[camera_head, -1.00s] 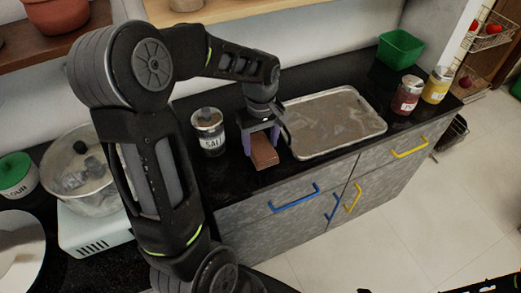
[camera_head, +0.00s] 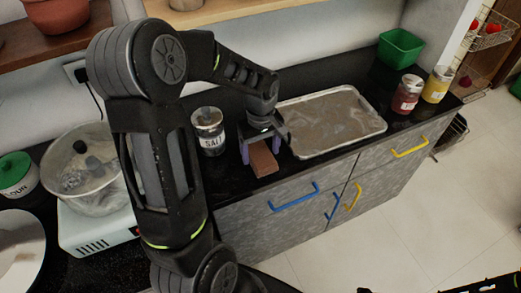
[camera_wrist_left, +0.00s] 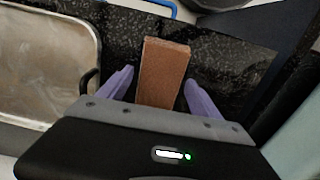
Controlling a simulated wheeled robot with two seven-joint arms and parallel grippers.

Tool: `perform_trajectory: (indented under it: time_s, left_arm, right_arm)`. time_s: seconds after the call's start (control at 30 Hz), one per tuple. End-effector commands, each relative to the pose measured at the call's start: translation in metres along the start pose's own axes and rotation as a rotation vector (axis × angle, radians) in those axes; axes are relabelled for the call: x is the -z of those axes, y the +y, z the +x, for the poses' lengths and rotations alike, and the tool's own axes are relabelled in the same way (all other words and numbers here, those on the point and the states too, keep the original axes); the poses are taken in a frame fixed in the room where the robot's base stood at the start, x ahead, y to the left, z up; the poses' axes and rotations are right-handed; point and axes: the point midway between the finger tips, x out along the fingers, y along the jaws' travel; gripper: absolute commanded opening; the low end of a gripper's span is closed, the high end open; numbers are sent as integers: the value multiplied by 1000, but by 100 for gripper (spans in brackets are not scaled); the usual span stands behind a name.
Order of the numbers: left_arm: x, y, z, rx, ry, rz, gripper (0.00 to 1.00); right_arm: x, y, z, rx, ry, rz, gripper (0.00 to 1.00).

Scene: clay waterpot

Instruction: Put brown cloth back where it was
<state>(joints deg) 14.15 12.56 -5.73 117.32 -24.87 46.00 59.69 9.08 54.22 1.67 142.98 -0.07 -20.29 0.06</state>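The brown cloth (camera_head: 264,161) looks like a small folded brown block lying on the black counter. It is left of the tray and right of the salt jar. My left gripper (camera_head: 261,154) is above it, with its purple fingers on either side. In the left wrist view the cloth (camera_wrist_left: 163,75) stands between the open fingers of the left gripper (camera_wrist_left: 159,84), with a visible gap on each side. My right gripper is not in view; only dark parts of mine show at the bottom right.
A metal tray (camera_head: 333,122) lies close on the right. A salt jar (camera_head: 208,131) stands close on the left. Red (camera_head: 407,94) and yellow (camera_head: 437,85) jars and a green bin (camera_head: 401,48) are at the counter's right end. A pot (camera_head: 91,172) is at left.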

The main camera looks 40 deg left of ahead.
Motion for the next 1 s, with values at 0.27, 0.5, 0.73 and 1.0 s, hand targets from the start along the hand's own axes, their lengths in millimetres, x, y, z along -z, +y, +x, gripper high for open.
perform_trajectory:
  time_s: [0.27,0.5,0.73,1.0]
  left_arm:
    - [0,0,0,0,0,0,83]
    - [1,1,-9,-3,2,0,83]
    - [1,1,-47,-5,5,0,83]
    - [0,1,-102,-3,3,0,83]
  right_arm:
    - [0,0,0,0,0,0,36]
    - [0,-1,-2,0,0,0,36]
    - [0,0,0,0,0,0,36]
    - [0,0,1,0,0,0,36]
